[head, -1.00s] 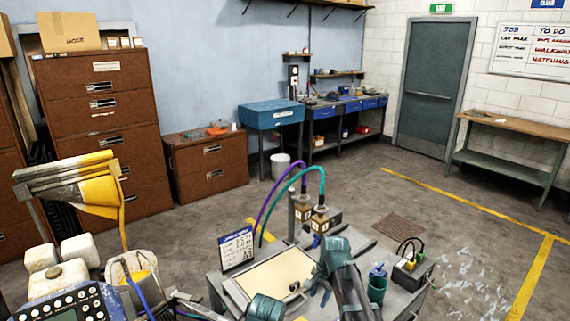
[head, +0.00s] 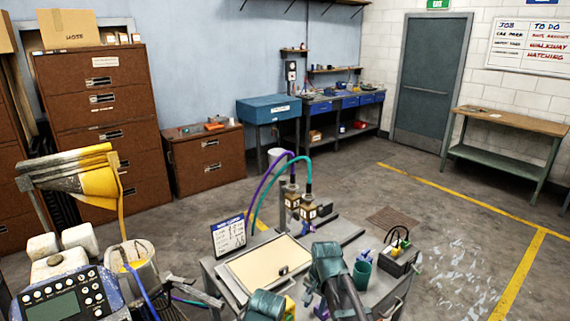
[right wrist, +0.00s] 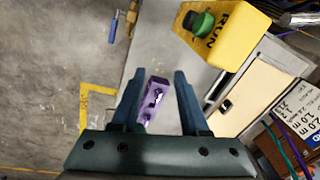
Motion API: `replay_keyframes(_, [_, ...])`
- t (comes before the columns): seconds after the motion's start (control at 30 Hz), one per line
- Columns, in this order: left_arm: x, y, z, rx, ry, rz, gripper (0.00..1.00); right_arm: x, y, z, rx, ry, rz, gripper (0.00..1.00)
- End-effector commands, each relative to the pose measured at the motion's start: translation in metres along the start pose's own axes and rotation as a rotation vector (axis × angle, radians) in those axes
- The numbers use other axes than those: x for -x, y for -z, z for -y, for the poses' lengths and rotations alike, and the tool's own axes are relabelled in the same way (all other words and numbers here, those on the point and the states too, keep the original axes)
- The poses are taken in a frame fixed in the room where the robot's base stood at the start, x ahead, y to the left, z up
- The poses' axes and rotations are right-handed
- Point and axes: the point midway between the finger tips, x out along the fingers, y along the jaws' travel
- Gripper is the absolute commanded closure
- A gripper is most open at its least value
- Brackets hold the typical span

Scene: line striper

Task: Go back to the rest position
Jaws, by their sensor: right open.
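My right gripper (right wrist: 159,74) is open in the right wrist view, its two dark blue fingers apart. A purple block with holes (right wrist: 154,98) shows between the fingers in that view; I see no finger closed on it. In the head view my right arm (head: 335,275) reaches over the near part of the grey cart (head: 345,233), and its fingertips are hard to make out. My left gripper's fingers do not show.
A yellow box marked RUN with a green button (right wrist: 203,22) is beside the gripper. The cart holds a cream panel (head: 262,268), a small sign (head: 229,237), a teal cup (head: 362,273) and a dark box (head: 399,259). Buckets stand left; open floor lies right.

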Motion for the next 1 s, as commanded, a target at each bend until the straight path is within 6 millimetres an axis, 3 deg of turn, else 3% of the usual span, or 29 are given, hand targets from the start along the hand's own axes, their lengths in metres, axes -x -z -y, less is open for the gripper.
replay_keyframes(0.27, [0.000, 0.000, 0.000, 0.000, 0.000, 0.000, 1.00, 0.005, -0.075, -0.031, 0.372, -0.082, 0.023, 0.55])
replay_keyframes(0.53, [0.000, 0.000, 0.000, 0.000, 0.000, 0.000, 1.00, 0.013, -0.149, -0.076, 0.829, -0.182, 0.075, 0.55])
replay_keyframes(0.7, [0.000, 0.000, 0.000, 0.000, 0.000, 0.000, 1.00, 0.016, -0.164, -0.087, 0.958, -0.210, 0.094, 0.55])
replay_keyframes(1.0, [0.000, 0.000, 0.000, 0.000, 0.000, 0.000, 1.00, 0.016, -0.163, -0.087, 0.968, -0.211, 0.097, 0.55])
